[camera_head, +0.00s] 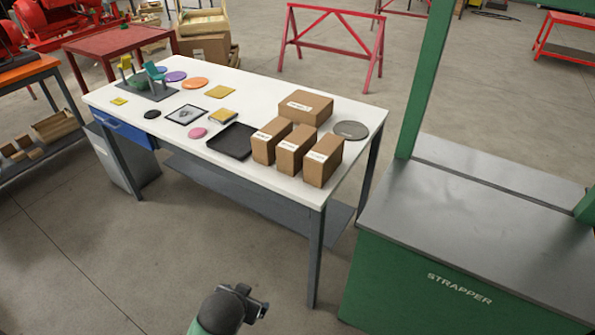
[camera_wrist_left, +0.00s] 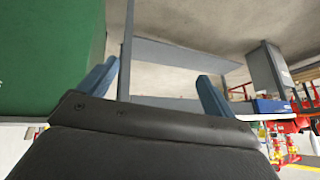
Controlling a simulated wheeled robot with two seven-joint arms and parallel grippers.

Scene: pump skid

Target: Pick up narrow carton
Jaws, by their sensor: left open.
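Three narrow brown cartons stand side by side near the table's right end in the head view: a left one (camera_head: 270,141), a middle one (camera_head: 295,150) and a right one (camera_head: 323,160). Each has a white label. A wider, flatter carton (camera_head: 305,107) lies behind them. My left gripper (camera_head: 258,304) is low at the bottom of the head view, in front of the table and well away from the cartons. In the left wrist view my left gripper (camera_wrist_left: 158,86) has its blue fingers apart with nothing between them. The cartons cannot be made out there. My right gripper is not in view.
The white table (camera_head: 190,153) also holds a black tray (camera_head: 232,141), a grey disc (camera_head: 350,130) and small coloured items. A green strapper (camera_head: 450,270) stands close to the table's right end. Floor in front of the table is clear. The wrist view appears upside down.

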